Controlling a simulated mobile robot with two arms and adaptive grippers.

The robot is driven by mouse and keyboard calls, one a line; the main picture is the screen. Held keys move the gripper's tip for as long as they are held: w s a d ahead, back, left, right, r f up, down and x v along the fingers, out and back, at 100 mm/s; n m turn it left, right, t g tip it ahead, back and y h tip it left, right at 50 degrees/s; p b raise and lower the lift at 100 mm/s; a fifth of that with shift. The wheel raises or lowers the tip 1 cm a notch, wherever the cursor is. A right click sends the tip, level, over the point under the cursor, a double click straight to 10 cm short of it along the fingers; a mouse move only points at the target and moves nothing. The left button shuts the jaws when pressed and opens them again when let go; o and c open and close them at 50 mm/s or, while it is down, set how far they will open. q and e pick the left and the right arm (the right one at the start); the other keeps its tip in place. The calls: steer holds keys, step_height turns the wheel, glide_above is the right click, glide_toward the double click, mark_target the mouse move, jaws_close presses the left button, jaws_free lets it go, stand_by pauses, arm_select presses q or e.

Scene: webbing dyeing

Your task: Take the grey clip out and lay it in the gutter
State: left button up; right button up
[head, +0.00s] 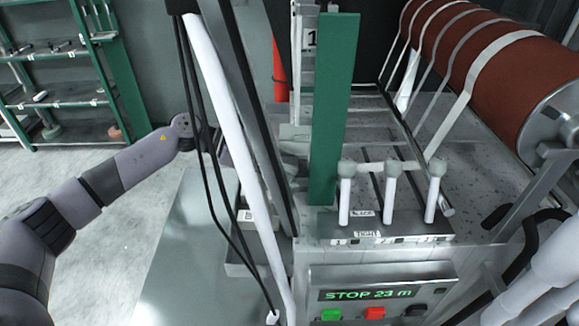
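My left arm reaches in from the left. Its gripper (224,146) is mostly hidden behind a white pole and black cables, so I cannot tell whether it is open or shut, or whether it holds anything. I cannot make out the grey clip. I cannot pick out the gutter for certain. A narrow metal tray (240,268) shows partly behind the pole, low beside the machine. My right gripper is not in view.
A white pole (233,140) and black cables (205,180) stand close in front. A green upright (333,110) rises beside three white levers (390,195). A control panel (380,294) reads "STOP 23 m". A red-brown roller (480,60) carries pale straps. A green rack (60,75) stands back left.

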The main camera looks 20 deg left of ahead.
arm_select(q)
steer(key=c, duration=0.9)
steer(key=shift+o, duration=0.2)
steer(key=shift+r, duration=0.1)
steer(key=shift+r+b, duration=0.4)
steer(key=shift+r, duration=0.05)
step_height(320, 180, up, 2)
steer(key=shift+b, duration=0.6)
steer(key=s+a+b, duration=0.2)
steer(key=a+b, duration=0.1)
steer(key=a, duration=0.5)
steer(key=s+a+b, duration=0.3)
steer(key=a+b, duration=0.1)
steer(key=a, duration=0.5)
steer(key=shift+a+r, duration=0.15)
steer(key=shift+r, duration=0.1)
